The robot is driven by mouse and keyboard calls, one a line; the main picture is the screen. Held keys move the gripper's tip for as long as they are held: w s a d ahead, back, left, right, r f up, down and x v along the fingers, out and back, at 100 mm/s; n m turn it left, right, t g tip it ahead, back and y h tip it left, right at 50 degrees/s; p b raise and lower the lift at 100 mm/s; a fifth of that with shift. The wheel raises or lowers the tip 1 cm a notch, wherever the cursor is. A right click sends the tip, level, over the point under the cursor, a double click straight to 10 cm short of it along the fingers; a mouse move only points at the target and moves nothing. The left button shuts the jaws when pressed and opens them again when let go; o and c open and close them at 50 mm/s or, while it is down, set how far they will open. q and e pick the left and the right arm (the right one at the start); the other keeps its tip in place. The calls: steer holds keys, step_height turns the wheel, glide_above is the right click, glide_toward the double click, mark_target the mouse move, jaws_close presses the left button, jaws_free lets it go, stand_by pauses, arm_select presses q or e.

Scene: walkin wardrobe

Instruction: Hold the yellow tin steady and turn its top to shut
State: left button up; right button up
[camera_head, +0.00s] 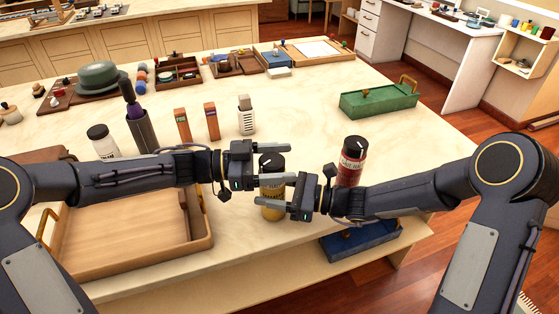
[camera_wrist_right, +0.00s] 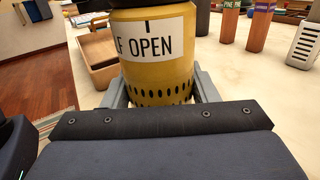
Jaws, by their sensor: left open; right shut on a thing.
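The yellow tin (camera_head: 272,213) stands upright near the front middle of the table, with a black top (camera_head: 271,161). In the right wrist view the tin (camera_wrist_right: 158,75) has a white label reading "F OPEN", a short dark line above the words and dark holes round its lower part. My right gripper (camera_head: 274,194) is shut on the tin's body, a finger on each side. My left gripper (camera_head: 281,163) is open, its fingers either side of the top in the head view. Whether they touch it I cannot tell. The fingers hide part of the tin.
A red jar (camera_head: 352,160) with a black top stands right of the tin, close to my right arm. A wooden tray (camera_head: 130,262) lies front left, a blue tray (camera_head: 350,248) front right, a green box (camera_head: 378,101) at right. Bottles and boxes stand behind my left arm.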

mark_target(280, 159)
arm_select(q)
step_height(280, 159, up, 10)
stand_by(0.5)
arm_select(e)
steer(key=o, duration=1.2)
